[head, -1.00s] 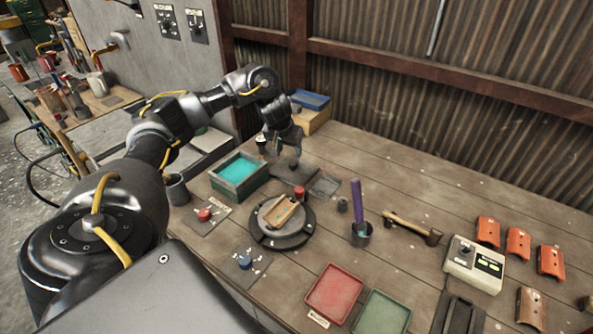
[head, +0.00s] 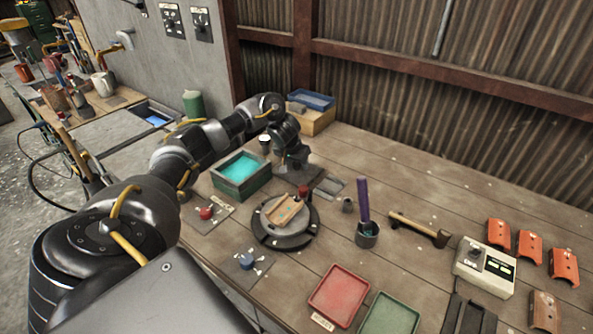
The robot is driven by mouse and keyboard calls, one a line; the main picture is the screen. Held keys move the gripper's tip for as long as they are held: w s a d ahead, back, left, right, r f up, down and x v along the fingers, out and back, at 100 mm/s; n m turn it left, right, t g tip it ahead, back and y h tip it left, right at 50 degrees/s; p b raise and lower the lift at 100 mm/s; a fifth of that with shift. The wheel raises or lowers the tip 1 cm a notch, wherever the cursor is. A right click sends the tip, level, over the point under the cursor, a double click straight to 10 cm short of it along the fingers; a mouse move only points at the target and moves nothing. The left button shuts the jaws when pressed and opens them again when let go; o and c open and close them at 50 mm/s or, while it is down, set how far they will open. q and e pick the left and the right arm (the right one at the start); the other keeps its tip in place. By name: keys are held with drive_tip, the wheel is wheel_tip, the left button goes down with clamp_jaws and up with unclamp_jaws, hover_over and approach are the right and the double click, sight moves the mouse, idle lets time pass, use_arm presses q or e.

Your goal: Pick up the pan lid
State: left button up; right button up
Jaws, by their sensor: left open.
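I cannot pick out a pan lid for certain. My left gripper (head: 299,163) is open at the back of the bench, right of the teal-filled box (head: 239,183). It is low over a dark flat piece (head: 300,179), which it and the arm partly hide; I cannot tell whether they touch. A small red knob (head: 304,192) stands just in front of that piece, by a round dark turntable (head: 279,241). A pale wooden block (head: 285,210) lies on the turntable. My right gripper does not show.
A cup (head: 367,236) holds a purple-handled tool (head: 363,201). A hammer (head: 420,230), a control box (head: 485,267) and several orange pieces (head: 528,247) lie to the right. A red tray (head: 339,296) and a green tray (head: 388,316) are in front. The back right boards are clear.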

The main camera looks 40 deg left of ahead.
sight(295, 164)
use_arm(q)
drive_tip(key=c, duration=1)
wheel_tip(295, 164, up, 5)
drive_tip(key=shift+w+r+b, duration=0.1)
drive_tip(key=shift+r+b, duration=0.05)
drive_tip(key=shift+b, duration=0.15)
wheel_tip(295, 164, up, 4)
drive_tip(key=shift+f+p, duration=0.25)
drive_tip(key=shift+p, duration=0.85)
drive_tip(key=shift+s+a+r, duration=0.1)
drive_tip(key=shift+s+r, duration=0.1)
drive_tip(key=shift+r, duration=0.4)
